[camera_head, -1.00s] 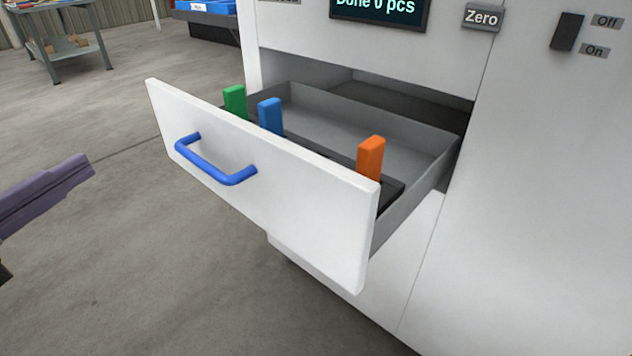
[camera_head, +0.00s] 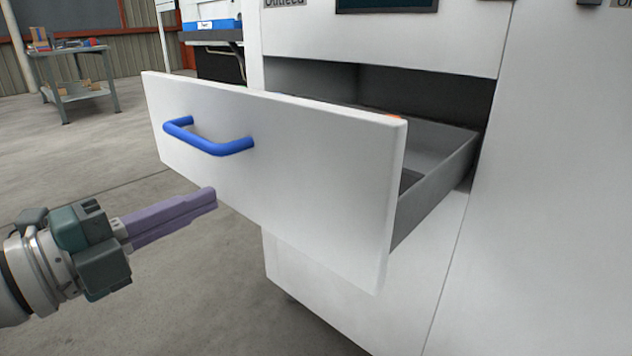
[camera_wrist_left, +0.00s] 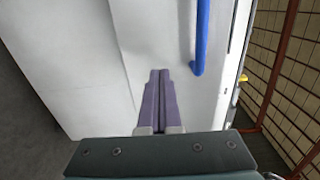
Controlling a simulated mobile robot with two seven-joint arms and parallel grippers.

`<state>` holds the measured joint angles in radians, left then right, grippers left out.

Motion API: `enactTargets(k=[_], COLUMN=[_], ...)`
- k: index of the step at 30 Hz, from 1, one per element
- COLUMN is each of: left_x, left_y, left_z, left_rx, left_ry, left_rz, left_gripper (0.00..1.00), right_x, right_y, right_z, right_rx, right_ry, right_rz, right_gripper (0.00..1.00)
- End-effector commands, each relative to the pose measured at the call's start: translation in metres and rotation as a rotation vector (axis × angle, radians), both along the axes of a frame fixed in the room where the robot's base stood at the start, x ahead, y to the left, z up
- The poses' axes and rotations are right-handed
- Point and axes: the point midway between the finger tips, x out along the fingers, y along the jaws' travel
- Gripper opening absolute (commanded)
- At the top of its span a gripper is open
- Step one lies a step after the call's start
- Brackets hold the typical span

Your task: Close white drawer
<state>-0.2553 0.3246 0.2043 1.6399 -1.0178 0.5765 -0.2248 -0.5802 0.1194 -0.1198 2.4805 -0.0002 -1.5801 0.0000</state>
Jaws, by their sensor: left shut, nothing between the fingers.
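The white drawer (camera_head: 290,160) stands pulled out of the white machine in the head view, with a grey inner tray (camera_head: 436,160) and a blue handle (camera_head: 208,140) on its front. Its contents are almost all hidden behind the front panel; only a bit of orange shows over the top edge. My left gripper (camera_head: 213,197) is in front of the drawer, below the handle, with its purple fingers together and empty. In the left wrist view the closed fingers (camera_wrist_left: 160,76) point at the white front, beside the blue handle (camera_wrist_left: 201,40). I cannot tell whether they touch it. My right gripper is not in view.
The white machine body (camera_head: 540,200) surrounds the drawer opening and extends right. A grey work table (camera_head: 75,75) with small items and a blue bin (camera_head: 212,26) stand at the back left. The floor left of the drawer is clear.

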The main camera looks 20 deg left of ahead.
Motion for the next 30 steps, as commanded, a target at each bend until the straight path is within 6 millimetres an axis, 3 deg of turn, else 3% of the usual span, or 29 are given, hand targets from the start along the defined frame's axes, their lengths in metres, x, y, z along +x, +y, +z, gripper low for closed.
enactTargets(k=[3,9,30], left_x=[0.020,0.039,0.048], left_y=[-0.008,-0.016,-0.020], left_z=[-0.001,0.000,0.000], left_rx=[0.000,-0.001,-0.001], left_ry=[-0.003,-0.001,0.000], left_rz=[-0.001,0.001,0.001], left_gripper=[0.00,0.00,0.00], right_x=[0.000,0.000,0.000], right_y=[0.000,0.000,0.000], right_z=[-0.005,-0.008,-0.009], right_rx=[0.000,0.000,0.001], right_ry=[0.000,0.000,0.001], right_rz=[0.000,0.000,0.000], right_gripper=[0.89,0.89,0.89])
